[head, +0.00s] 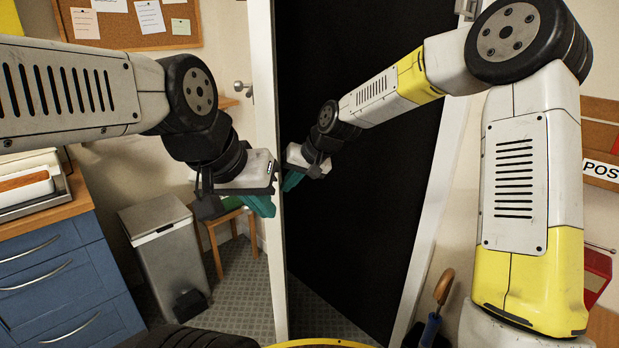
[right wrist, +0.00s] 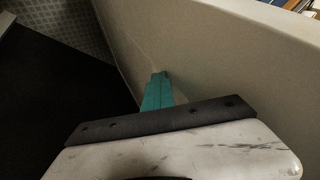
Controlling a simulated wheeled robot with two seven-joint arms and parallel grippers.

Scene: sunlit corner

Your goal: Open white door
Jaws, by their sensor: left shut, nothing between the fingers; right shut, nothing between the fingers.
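The white door (head: 265,110) stands ajar and is seen nearly edge-on in the head view, with the dark opening to its right. Its metal handle (head: 243,88) is on the left face. My left gripper (head: 263,206) is shut and empty, just left of the door's edge; I cannot tell whether it touches. My right gripper (head: 291,181) is shut and empty on the opening side, its teal fingers close to the door. In the right wrist view, the shut fingers (right wrist: 158,92) point along the door's pale face (right wrist: 225,65), very near or touching it.
A grey bin (head: 165,245) and a wooden stool (head: 232,215) stand left of the door. Blue drawers (head: 60,275) fill the lower left. An umbrella with a wooden handle (head: 443,287) stands by the right door frame (head: 435,190). The dark opening looks clear.

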